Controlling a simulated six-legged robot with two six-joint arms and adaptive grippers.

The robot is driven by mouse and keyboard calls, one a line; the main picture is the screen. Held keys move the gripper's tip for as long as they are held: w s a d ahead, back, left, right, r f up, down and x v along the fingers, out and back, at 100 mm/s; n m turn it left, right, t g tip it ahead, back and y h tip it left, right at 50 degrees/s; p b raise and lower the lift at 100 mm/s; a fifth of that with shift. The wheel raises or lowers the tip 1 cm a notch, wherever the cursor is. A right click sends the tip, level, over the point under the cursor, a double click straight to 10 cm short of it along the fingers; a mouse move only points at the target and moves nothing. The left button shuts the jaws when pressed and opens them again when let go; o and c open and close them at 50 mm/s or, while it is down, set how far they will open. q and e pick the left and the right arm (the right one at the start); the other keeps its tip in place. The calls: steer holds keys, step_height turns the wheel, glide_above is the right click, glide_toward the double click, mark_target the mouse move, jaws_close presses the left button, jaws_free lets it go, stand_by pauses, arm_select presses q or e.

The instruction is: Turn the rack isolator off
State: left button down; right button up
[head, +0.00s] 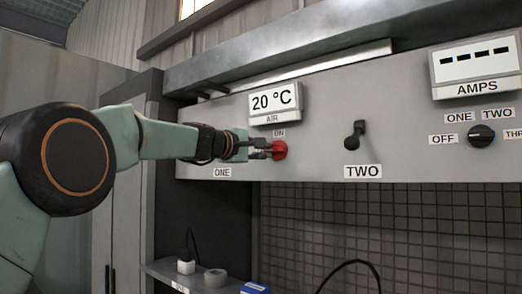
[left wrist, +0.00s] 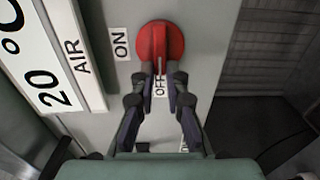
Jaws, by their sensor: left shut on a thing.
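The red isolator knob (head: 279,150) is on the grey panel below the AIR readout, with an ON label (head: 279,133) above it. In the left wrist view the red knob (left wrist: 160,42) has a raised grip, whose near end lies between my fingertips. The grip runs roughly in line with the OFF label (left wrist: 160,88), partly hidden between the fingers; the ON label (left wrist: 121,43) is off to the side. My left gripper (head: 265,150) is shut on the knob's grip, coming from the left; it also shows in the left wrist view (left wrist: 161,78). My right gripper is not in view.
The AIR display (head: 274,101) reads 20 °C close above the knob. A black switch (head: 355,135) labelled TWO, a dark selector knob (head: 481,134) and an AMPS display (head: 476,65) are to the right. A shelf (head: 160,271) with small items is below.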

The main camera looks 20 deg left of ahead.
arm_select(q)
steer(key=shift+r, duration=0.15)
steer(key=c, duration=1.8)
jaws_free()
steer(key=o, duration=0.4)
steer(key=shift+w+d, duration=0.2)
steer(key=shift+d, duration=0.05)
steer(key=shift+o, duration=0.2)
steer(key=shift+v, duration=1.15)
steer(key=v, duration=1)
steer(key=shift+w, duration=0.1)
